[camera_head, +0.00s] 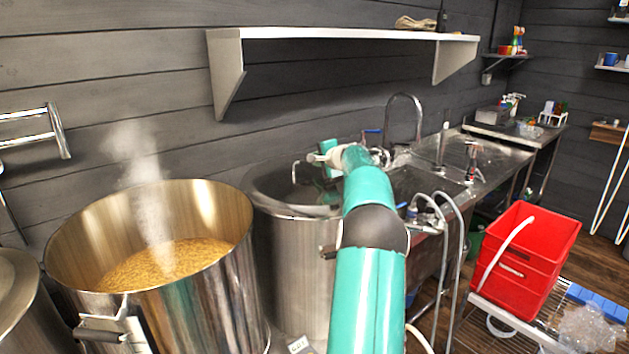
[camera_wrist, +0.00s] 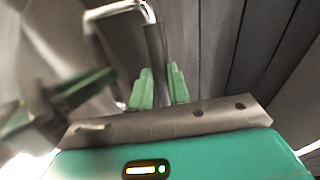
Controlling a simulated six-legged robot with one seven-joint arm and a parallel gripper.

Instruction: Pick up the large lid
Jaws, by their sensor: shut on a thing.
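The large lid (camera_head: 275,188) is a shiny round metal disc at the top of the middle steel pot (camera_head: 290,260). My arm covers its right part, and I cannot tell whether it rests on the rim or is slightly raised. A bent metal handle (camera_head: 294,170) stands up at it. In the wrist view the handle (camera_wrist: 153,45) runs down between the green fingers of my gripper (camera_wrist: 160,88), which is shut on it. In the head view my gripper (camera_head: 327,157) is partly hidden by my own arm.
An open steaming pot (camera_head: 215,290) of grain stands at the left, close to the middle pot. A steel sink with a tall tap (camera_head: 420,115) is behind to the right. A wall shelf (camera_head: 340,33) hangs above. Red crates (camera_head: 530,255) stand at the right.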

